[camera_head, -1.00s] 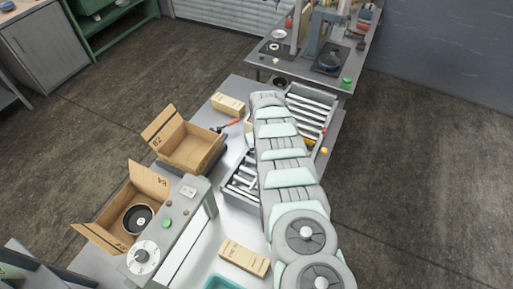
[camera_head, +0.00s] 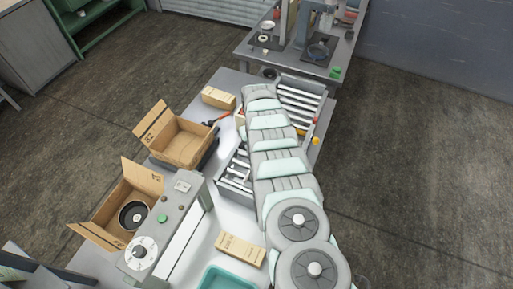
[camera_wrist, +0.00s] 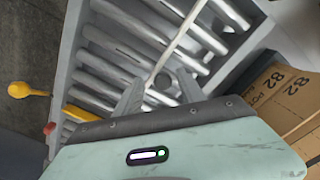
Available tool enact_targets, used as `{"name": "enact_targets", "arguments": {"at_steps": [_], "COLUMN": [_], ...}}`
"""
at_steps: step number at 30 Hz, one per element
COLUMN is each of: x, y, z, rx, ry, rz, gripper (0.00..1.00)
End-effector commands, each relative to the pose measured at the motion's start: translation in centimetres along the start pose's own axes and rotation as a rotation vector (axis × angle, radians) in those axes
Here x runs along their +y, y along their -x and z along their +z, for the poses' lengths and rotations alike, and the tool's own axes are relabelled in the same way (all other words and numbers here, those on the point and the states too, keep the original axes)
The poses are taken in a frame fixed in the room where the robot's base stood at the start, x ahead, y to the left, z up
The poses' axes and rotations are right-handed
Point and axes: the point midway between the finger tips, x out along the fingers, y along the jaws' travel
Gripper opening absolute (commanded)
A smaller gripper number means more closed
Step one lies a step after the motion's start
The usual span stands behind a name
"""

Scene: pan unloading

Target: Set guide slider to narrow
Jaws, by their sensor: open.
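A roller conveyor (camera_head: 303,101) runs under my arm; it fills much of the wrist view (camera_wrist: 66,60). A yellow knob on a stalk (camera_wrist: 20,90) sticks out beyond its left rail in the wrist view. A yellow bar (camera_wrist: 84,113) and a red knob (camera_wrist: 50,128) lie nearer my gripper. I cannot tell which of these is the guide slider. A thin pale rail (camera_wrist: 180,40) crosses above the rollers. My gripper (camera_wrist: 160,88) is open over the rollers, its two fingers apart with nothing clearly held. In the head view my arm hides it.
Open cardboard boxes stand left of the conveyor, one empty (camera_head: 183,147) and one holding a dark round pan (camera_head: 133,214). A grey control unit with a dial (camera_head: 140,247) is in front. Small cartons (camera_head: 218,98) and a teal tray (camera_head: 222,278) lie on the table.

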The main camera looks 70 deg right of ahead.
Motion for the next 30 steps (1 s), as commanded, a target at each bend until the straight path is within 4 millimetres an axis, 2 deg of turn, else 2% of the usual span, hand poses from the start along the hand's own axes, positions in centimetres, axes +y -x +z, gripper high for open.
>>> {"name": "enact_targets", "arguments": {"at_steps": [5,13,30], "x": [0.1,-0.2,0.0], "y": [0.7,3.1,9.9], "z": [-0.2,0.0,-0.1], "rx": [0.002,0.000,0.002], "ry": [0.000,0.002,0.000], "rz": [0.002,-0.001,0.000], "gripper": [0.47,0.47,0.47]}}
